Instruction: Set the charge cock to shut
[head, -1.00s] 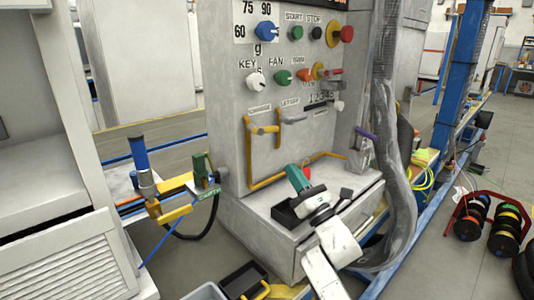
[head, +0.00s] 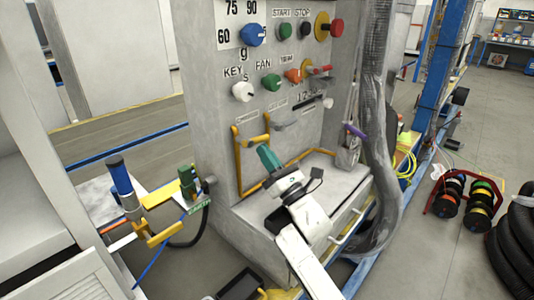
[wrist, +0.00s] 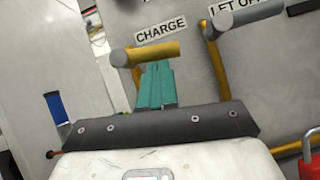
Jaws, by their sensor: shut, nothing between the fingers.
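The charge cock (wrist: 150,53) has a yellow lever under the CHARGE label in the wrist view, lying roughly crosswise with a grey round end at its left. In the head view the charge cock (head: 254,141) is on the panel's lower left, at the top of a yellow pipe. My gripper (wrist: 157,68) has teal fingers, shut and empty. Its tips show just below the lever in the wrist view; whether they touch it I cannot tell. In the head view my gripper (head: 265,152) is in front of the panel, close below the lever.
The grey-ended let-off cock (wrist: 225,20) is just right of the charge cock. Knobs, including a blue one (head: 253,34), fill the panel above. A red padlock (wrist: 308,150) shows at lower right. A grey hose (head: 375,130) hangs at the panel's right.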

